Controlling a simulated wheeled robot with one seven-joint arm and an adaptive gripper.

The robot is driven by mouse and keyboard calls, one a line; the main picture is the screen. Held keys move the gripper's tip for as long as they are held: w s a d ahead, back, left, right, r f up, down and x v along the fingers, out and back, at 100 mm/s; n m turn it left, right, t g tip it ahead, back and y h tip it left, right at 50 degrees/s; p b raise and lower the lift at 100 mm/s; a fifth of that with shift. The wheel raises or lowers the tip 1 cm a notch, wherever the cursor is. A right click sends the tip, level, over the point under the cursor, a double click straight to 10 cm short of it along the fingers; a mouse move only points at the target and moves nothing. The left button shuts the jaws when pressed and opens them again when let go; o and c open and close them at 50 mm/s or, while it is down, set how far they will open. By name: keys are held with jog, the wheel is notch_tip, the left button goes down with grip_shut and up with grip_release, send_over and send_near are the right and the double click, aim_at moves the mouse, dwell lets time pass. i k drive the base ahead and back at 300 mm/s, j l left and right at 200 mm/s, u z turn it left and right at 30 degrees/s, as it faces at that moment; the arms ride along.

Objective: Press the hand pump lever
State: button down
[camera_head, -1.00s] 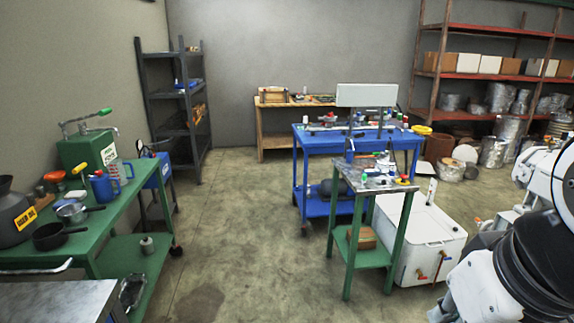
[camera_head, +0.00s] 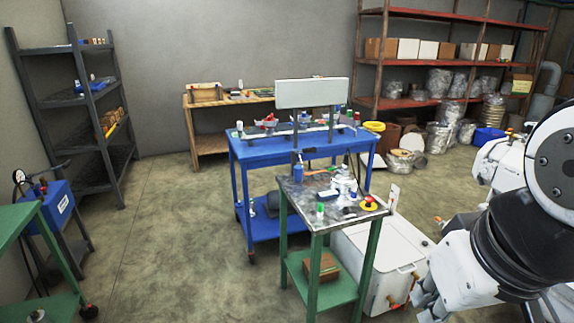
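A blue box-shaped unit (camera_head: 57,205) stands on a dark stand at the left, beside the green table. It has a round gauge (camera_head: 19,177) and a dark lever (camera_head: 45,167) on top, which looks like the hand pump's lever; it is small and I cannot make out its exact position. My white and black arm fills the lower right, far from this unit. Pale finger-like parts (camera_head: 428,300) at its lower end may be my gripper. They are partly cut off by the frame, and I cannot see whether they are open or shut.
A green-legged stand (camera_head: 317,250) with small parts, a blue cart (camera_head: 240,185) and a white chest (camera_head: 360,240) stand centre right. A dark shelf (camera_head: 75,95) is at the back left. The floor (camera_head: 165,225) between the blue unit and the cart is clear.

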aim_at(312, 149)
jog(key=i+j, duration=0.15)
jog(key=i, duration=0.4)
jog(key=i+j+z, duration=0.1)
jog(key=i, duration=0.4)
jog(key=i+j+z, duration=0.1)
jog(key=i+j, duration=0.15)
jog(key=i, duration=0.25)
jog(key=i+j, duration=0.2)
jog(key=i, duration=0.35)
